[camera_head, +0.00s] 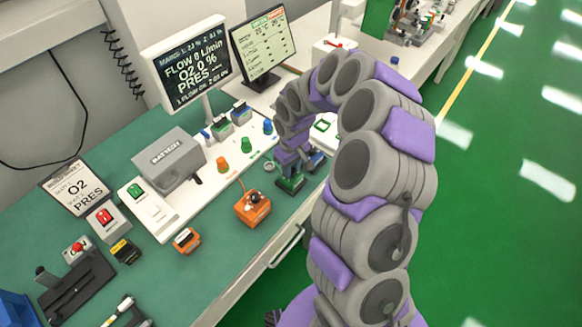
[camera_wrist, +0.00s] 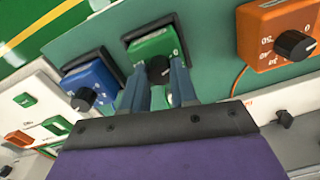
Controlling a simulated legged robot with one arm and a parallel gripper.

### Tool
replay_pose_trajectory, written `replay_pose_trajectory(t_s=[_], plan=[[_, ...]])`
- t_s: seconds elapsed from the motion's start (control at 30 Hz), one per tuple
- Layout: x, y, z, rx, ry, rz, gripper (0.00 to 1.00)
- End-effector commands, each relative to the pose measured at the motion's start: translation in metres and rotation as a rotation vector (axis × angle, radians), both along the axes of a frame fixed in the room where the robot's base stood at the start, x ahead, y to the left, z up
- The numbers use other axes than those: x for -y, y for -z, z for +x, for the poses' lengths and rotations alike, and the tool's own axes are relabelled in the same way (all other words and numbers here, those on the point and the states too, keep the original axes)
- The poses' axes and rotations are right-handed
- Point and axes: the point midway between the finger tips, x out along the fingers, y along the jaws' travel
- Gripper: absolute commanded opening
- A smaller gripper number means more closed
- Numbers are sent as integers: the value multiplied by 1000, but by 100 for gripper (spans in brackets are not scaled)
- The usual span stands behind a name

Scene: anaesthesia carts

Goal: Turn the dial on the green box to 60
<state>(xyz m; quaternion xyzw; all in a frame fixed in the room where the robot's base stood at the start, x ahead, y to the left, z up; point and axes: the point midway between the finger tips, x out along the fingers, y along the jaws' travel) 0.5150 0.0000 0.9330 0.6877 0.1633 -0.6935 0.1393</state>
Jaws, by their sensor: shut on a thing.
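The green box (camera_wrist: 152,46) stands on the green bench mat, at the top middle of the wrist view. Its black dial (camera_wrist: 158,70) faces my gripper, and a white scale with a 0 shows at the right of its face. My gripper (camera_wrist: 160,82) has its two blue-grey fingers on either side of the dial and is shut on it. In the head view the green box (camera_head: 290,185) shows under the end of my arm, and the dial is hidden there. I cannot read where the dial points.
A blue box (camera_wrist: 92,84) with a black dial stands just left of the green one. An orange box (camera_head: 252,207) with a dial and cable stands on the other side. A white panel with coloured knobs (camera_head: 222,165) lies behind. Two screens (camera_head: 263,45) stand at the back.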

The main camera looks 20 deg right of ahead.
Motion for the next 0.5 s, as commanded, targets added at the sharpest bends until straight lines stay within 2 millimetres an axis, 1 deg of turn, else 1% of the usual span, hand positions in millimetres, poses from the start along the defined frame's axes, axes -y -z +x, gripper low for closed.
replay_pose_trajectory(t_s=[0.03,0.1,0.33,0.5], plan=[[0,0,0,0,0,0,6],[0,0,0,0,0,0,0],[0,0,0,0,15,0,0],[2,0,0,-2,74,-3,0]])
